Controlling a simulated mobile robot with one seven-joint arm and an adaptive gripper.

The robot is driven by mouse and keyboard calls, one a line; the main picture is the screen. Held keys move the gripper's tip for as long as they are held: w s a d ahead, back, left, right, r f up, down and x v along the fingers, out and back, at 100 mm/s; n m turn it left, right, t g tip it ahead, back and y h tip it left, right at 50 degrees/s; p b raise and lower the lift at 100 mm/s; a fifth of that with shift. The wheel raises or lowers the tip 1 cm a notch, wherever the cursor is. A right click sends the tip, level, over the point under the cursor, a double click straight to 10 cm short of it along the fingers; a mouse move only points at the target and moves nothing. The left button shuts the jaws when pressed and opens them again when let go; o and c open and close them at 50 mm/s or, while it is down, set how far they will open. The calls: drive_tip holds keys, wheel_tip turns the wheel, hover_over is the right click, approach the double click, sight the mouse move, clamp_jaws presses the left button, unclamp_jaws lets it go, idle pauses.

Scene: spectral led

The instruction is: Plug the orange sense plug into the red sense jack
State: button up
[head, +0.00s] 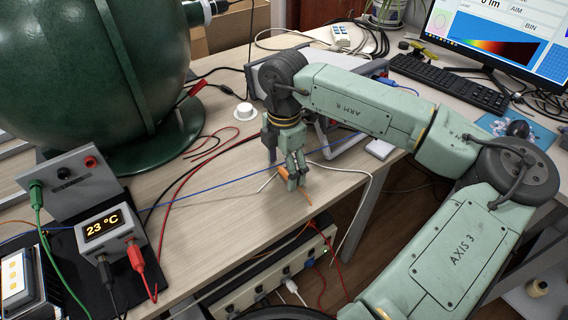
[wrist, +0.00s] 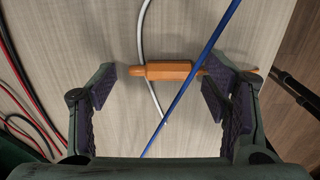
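The orange sense plug (wrist: 168,70) lies sideways on the wooden table in the wrist view. Its thick body shows between my fingers, and its thin right end passes behind the right finger. My gripper (wrist: 160,88) is open, fingers spread left and right, nothing held. In the head view my gripper (head: 296,180) points down near the table's front edge, and a bit of orange plug (head: 283,173) shows beside its fingers. The red sense jack (head: 90,161) is on the grey sloped box (head: 72,184) at the left and looks empty. A green plug (head: 36,186) sits in that box's left jack.
A blue cable (wrist: 204,75) crosses in front of the plug, and a white cable (wrist: 142,40) runs behind it. A display box (head: 103,232) reading 23 °C stands before the jack box. A green sphere (head: 95,75) stands behind. A power strip (head: 280,270) lies below the edge.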

sight(284, 170)
drive_tip(key=c, duration=1)
drive_tip(key=o, duration=1.1)
drive_tip(key=shift+o, duration=0.2)
drive_tip(key=shift+r, duration=0.15)
wheel_tip(284, 170, up, 12)
